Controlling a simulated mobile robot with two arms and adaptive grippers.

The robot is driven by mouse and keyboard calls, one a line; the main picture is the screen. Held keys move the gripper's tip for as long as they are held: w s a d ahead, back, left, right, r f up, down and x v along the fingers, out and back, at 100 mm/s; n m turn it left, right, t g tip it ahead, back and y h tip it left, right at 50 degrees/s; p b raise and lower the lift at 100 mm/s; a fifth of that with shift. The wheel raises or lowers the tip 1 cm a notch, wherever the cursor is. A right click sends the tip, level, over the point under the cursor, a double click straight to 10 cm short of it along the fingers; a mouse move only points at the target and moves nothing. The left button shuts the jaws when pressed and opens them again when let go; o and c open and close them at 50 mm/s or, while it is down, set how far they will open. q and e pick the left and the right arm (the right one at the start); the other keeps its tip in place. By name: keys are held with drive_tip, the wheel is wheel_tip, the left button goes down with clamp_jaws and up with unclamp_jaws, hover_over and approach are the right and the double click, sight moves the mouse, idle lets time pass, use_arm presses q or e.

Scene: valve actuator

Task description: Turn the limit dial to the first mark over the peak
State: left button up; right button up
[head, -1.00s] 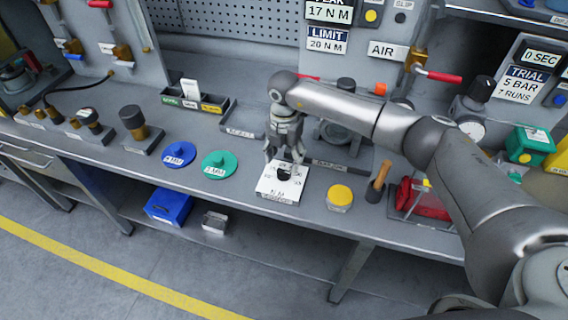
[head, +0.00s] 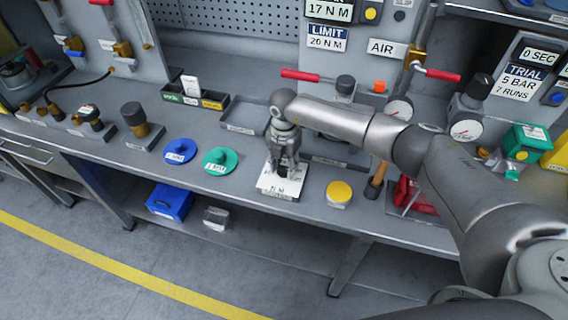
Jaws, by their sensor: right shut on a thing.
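The limit dial is a small dark knob on a white plate (head: 266,184) marked N M, near the front edge of the bench. My right gripper (head: 283,172) points straight down over the plate and is shut on the knob. Its fingers hide most of the knob, and its pointer and the scale marks are too small to read. The panel behind has a display (head: 329,10) reading 17 N M, its heading cut off at the top. A limit display (head: 326,39) below it reads 20 N M. My left gripper is not in view.
A yellow-topped block (head: 339,192) and a wooden-handled tool (head: 377,180) stand right of the plate. Green (head: 220,160) and blue (head: 179,151) discs lie to the left. An empty grey tray (head: 247,115) is behind. My right arm crosses above the bench's right side.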

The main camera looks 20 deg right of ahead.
drive_tip(key=shift+c, duration=0.3)
drive_tip(key=n+b, duration=0.2)
drive_tip(key=b, duration=0.1)
drive_tip(key=shift+f+n, duration=0.2)
drive_tip(key=shift+n, duration=0.2)
drive_tip(key=n+b, duration=0.8)
drive_tip(key=n, duration=0.1)
drive_tip(key=shift+w+b, duration=0.1)
drive_tip(key=shift+b, duration=0.25)
drive_tip(key=n+b, duration=0.5)
drive_tip(key=n, duration=0.1)
drive_tip(key=shift+a+r+n, duration=0.1)
drive_tip(key=shift+n, duration=0.2)
drive_tip(key=n+b, duration=0.2)
drive_tip(key=n, duration=0.1)
drive_tip(key=shift+r+n+b, duration=0.15)
drive_tip(key=shift+n+b, duration=0.3)
drive_tip(key=shift+n, duration=0.75)
drive_tip(key=o, duration=1)
